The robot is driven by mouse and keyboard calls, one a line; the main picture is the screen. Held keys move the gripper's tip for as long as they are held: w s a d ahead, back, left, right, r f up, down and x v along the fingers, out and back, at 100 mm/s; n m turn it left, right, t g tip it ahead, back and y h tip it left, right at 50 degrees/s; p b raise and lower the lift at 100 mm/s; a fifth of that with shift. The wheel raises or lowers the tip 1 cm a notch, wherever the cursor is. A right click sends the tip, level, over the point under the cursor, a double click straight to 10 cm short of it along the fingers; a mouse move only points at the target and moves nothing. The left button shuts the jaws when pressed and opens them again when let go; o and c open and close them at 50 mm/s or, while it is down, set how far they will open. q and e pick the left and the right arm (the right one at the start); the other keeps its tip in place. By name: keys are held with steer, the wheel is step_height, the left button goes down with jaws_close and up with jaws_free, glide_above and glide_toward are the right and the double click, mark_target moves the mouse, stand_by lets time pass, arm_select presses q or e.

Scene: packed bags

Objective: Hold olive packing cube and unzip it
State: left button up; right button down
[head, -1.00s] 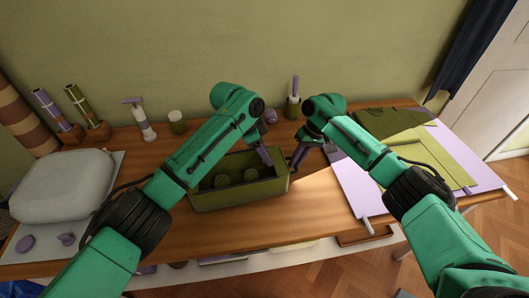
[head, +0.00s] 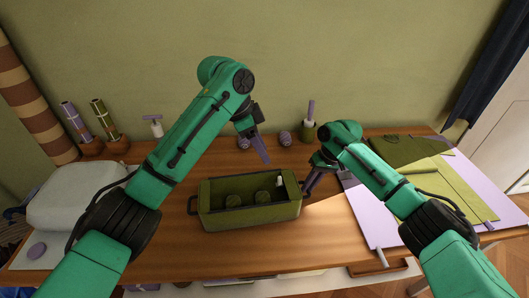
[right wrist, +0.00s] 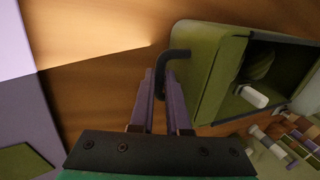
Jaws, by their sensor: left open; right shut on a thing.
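The olive packing cube (head: 250,217) stands upright on the wooden table, its top open. A dark handle sticks out at each end. My right gripper (head: 309,181) is shut on the right-end handle (right wrist: 176,53), which shows between its fingers in the right wrist view (right wrist: 163,88). My left gripper (head: 262,150) is open and empty, raised above and behind the cube's rear rim, apart from it.
A pale bag (head: 75,196) lies on the left. Olive folded cloth (head: 450,190) lies on a lilac mat (head: 366,216) at right. The table in front of the cube is clear.

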steer(key=c, duration=0.8)
jaws_free()
